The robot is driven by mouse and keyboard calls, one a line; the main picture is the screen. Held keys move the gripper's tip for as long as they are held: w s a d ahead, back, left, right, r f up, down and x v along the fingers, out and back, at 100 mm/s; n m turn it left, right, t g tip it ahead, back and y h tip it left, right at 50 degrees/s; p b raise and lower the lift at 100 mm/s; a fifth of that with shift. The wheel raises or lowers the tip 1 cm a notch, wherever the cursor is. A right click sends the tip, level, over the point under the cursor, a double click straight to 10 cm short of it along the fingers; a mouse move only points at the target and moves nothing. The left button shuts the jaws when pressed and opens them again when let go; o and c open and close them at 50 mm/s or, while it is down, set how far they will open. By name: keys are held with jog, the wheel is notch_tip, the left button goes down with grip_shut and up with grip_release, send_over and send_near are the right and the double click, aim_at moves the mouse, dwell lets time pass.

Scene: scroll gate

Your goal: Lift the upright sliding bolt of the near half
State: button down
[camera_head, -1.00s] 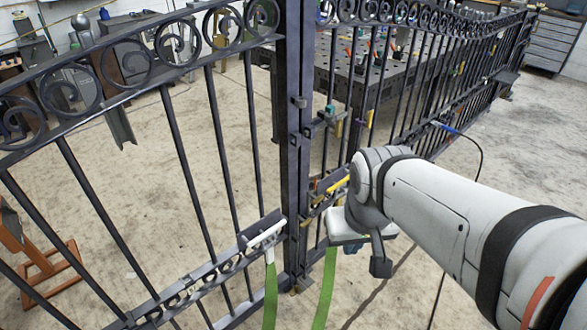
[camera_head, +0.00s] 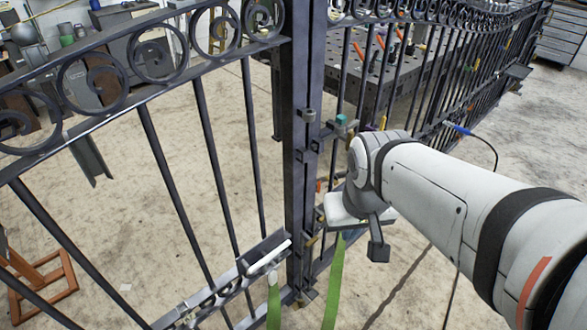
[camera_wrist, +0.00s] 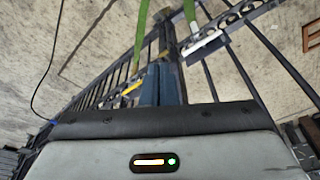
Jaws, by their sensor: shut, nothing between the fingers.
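The dark metal gate's two halves meet at upright posts (camera_head: 300,150) left of my arm in the head view. Small metal fittings (camera_head: 308,115) sit on these posts. I cannot make out for sure which part is the upright sliding bolt; the lower posts are partly hidden by my wrist. My gripper (camera_wrist: 160,85) shows in the wrist view as two blue-grey fingers shut together, with nothing seen between them. It points toward the gate bars. In the head view the fingers are hidden behind my wrist, close to the right of the posts.
Two green straps (camera_head: 335,285) hang by the posts' lower part. A pale-edged bracket (camera_head: 265,258) sits on the left half's lower rail. A yellow bar (camera_wrist: 132,88) lies beside my fingers in the wrist view. A work table (camera_head: 400,75) stands behind the gate.

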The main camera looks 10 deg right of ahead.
jog(key=w+a+f+m+g+y+b, duration=0.2)
jog(key=a+f+m+y+b, duration=0.1)
jog(key=f+b, duration=0.3)
jog(key=w+a+f+m+g+y+b, duration=0.1)
jog(key=a+f+m+g+y+b, duration=0.2)
jog(key=f, duration=0.5)
jog(key=w+a+f+m+g+y+b, duration=0.1)
jog(key=w+a+f+m+y+b, duration=0.1)
jog(key=f+y+b, duration=0.45)
jog(key=m+t+b, duration=1.7)
jog(key=m+t, duration=0.3)
jog(key=m, duration=0.1)
send_near(311, 244)
jog(key=w+a+f, duration=0.5)
jog(key=w+f, duration=0.1)
jog(key=w, duration=0.4)
jog(key=shift+h, duration=0.25)
jog(key=shift+w+r+b, duration=0.15)
jog(key=shift+r+b, duration=0.45)
jog(key=shift+r, duration=1.75)
